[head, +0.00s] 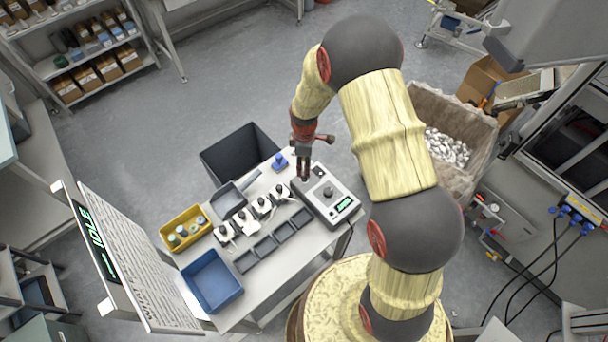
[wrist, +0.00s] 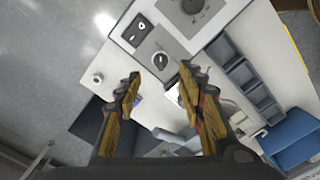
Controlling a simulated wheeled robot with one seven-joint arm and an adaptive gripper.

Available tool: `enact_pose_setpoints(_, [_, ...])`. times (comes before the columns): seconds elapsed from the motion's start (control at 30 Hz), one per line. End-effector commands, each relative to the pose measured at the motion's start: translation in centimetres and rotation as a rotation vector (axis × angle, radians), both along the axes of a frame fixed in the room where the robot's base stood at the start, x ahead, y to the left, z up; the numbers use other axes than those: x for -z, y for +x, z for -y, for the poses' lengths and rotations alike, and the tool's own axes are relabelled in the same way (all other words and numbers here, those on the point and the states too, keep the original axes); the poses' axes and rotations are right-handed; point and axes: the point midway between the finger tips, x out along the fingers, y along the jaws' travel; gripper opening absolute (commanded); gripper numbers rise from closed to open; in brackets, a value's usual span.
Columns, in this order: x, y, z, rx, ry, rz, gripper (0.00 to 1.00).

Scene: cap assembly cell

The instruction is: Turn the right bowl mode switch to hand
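A grey control box (head: 318,212) with a round knob and a lit green display stands on the right part of the table. In the wrist view the box (wrist: 178,45) shows a large dial (wrist: 192,6), a dark square switch plate (wrist: 140,29) and a small black rotary switch (wrist: 160,60) on a grey plate. No label reads clearly, so I cannot tell the switch's setting. My gripper (head: 304,177) points down at the box's far left end. In the wrist view my gripper (wrist: 160,76) is open and empty, with the rotary switch between and just beyond its fingertips.
Left of the box are several white-and-black parts (head: 245,223), a row of dark trays (head: 265,247), a yellow bin (head: 170,243) and a blue bin (head: 212,283). A blue item (head: 280,161) stands near the gripper. A black bin (head: 240,150) stands behind the table.

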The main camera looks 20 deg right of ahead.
Motion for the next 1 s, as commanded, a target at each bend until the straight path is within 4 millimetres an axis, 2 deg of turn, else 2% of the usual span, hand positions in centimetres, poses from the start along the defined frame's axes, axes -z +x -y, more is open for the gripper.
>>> enact_pose_setpoints(0.3, [4.6,-0.2,0.0,0.000,0.000,-0.005,0.39])
enact_pose_setpoints(0.5, [6.8,-0.1,0.0,0.001,0.000,-0.003,0.39])
enact_pose_setpoints(0.87, [7.5,-0.1,0.0,0.002,0.000,-0.002,0.39])
enact_pose_setpoints(1.0, [7.5,-0.1,0.0,0.002,0.000,-0.002,0.33])
